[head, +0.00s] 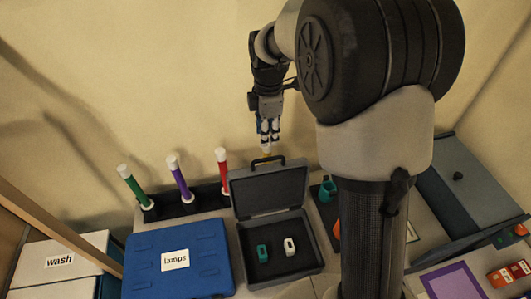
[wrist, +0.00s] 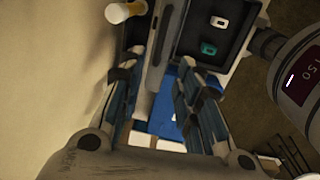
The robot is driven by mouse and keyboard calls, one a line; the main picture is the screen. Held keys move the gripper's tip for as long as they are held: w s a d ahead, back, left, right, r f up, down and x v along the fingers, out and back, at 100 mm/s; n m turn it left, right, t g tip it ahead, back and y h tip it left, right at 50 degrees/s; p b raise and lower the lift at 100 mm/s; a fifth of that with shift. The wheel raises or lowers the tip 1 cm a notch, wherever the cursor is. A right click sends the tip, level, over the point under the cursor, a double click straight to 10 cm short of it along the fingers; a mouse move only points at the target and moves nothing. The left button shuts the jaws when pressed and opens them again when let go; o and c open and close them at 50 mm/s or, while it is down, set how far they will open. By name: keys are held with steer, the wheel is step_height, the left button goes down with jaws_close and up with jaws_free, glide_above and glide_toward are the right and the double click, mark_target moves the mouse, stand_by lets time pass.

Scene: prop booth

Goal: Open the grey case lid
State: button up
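The grey case (head: 243,231) stands open on the counter. Its lid (head: 268,190) is raised nearly upright at the back, with a dark handle (head: 268,160) on its top edge. A teal item (head: 262,253) and a white item (head: 290,246) lie inside. My gripper (head: 268,143) points down just above the lid's top edge, empty. In the wrist view my gripper (wrist: 160,80) has its fingers spread apart, and the lid (wrist: 166,45) shows edge-on between and beyond them. I cannot tell whether a finger touches the lid.
A blue case labelled lamps (head: 150,258) stands left of the grey case. Green, purple (head: 180,178) and red tubes stand in a dark rack behind. A wash box (head: 60,258) is far left; a grey bin (head: 465,190) is right.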

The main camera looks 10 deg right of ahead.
mark_target(266, 159)
steer(key=f, duration=0.7)
steer(key=w+f, duration=0.1)
steer(key=f, duration=0.3)
steer(key=shift+f, duration=0.1)
steer(key=shift+c, duration=0.2)
jaws_close()
steer(key=shift+b, duration=0.3)
